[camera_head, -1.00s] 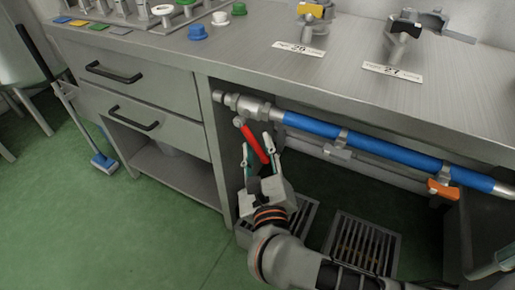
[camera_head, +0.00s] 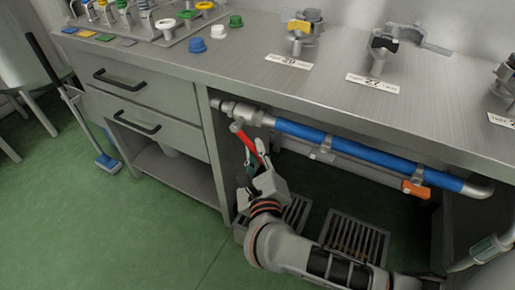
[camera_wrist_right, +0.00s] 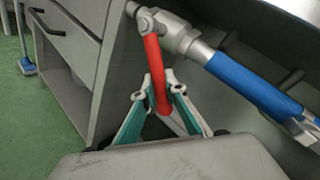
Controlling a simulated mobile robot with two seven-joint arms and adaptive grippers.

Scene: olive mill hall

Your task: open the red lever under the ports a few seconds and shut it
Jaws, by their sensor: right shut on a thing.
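The red lever (camera_head: 246,139) hangs from the metal valve (camera_head: 250,115) at the left end of the blue pipe, under the bench top. It slants down and to the right in the head view. My right gripper (camera_head: 252,161) is shut on the lever's lower part. In the right wrist view the red lever (camera_wrist_right: 154,70) runs down between the two fingertips of my right gripper (camera_wrist_right: 158,93). The ports (camera_head: 302,27) stand on the bench top above, with number labels in front. My left gripper is not in view.
The blue pipe (camera_head: 345,146) runs right under the bench edge, with an orange handle (camera_head: 416,189) on it. Floor grates (camera_head: 355,240) lie below. A drawer cabinet (camera_head: 150,105) stands close on the left. Green floor (camera_head: 130,225) is open in front.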

